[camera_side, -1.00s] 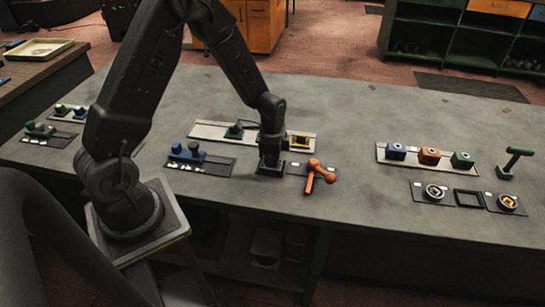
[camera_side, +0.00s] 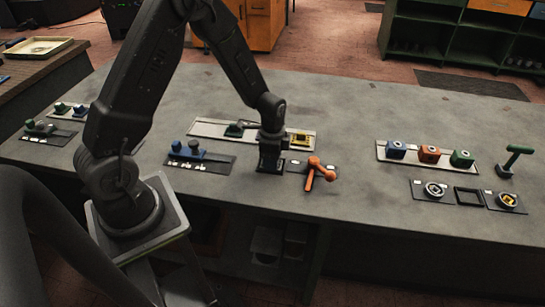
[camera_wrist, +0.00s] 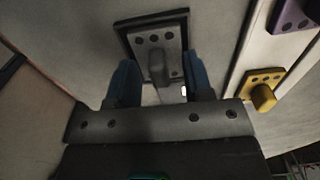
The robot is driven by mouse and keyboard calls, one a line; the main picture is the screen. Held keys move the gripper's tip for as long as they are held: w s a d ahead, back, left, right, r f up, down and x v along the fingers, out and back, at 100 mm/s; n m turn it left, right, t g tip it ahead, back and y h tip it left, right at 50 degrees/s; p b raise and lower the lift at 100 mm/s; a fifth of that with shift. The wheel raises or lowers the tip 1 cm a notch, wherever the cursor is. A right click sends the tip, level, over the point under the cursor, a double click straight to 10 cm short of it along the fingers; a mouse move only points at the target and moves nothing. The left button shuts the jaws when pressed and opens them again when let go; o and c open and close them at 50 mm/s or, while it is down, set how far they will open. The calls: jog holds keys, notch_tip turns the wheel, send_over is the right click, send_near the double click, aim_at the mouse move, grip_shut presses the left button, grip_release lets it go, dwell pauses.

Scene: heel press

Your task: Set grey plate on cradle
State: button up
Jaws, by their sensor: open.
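In the wrist view, the grey plate (camera_wrist: 174,40) is a flat block with several dark holes. A grey knob (camera_wrist: 160,68) stands up from it. The plate lies on a slightly larger dark base; I cannot tell whether this base is the cradle. My gripper (camera_wrist: 161,85) is open, with its blue fingers on either side of the knob and a gap at each side. In the side view, my gripper (camera_side: 270,167) points down low over the bench and hides the plate.
A yellow plate with a knob (camera_wrist: 262,92) sits on a pale strip at right, near a purple plate (camera_wrist: 290,17). In the side view, an orange lever (camera_side: 317,172) stands just right of my gripper. Blue pieces (camera_side: 188,149) stand left.

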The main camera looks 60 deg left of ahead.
notch_tip(320, 180, up, 14)
dwell(0.6)
jog(key=s+d+r+n+t, duration=0.2)
jog(key=s+d+r+n, duration=0.2)
jog(key=s+r, duration=0.3)
jog(key=s+d+r+n+t, duration=0.3)
jog(key=s+d+r+n, duration=0.2)
jog(key=s, duration=0.5)
notch_tip(320, 180, up, 3)
jog(key=shift+s+d+f+t, duration=0.15)
jog(key=shift+s+t, duration=0.15)
jog(key=shift+s, duration=0.1)
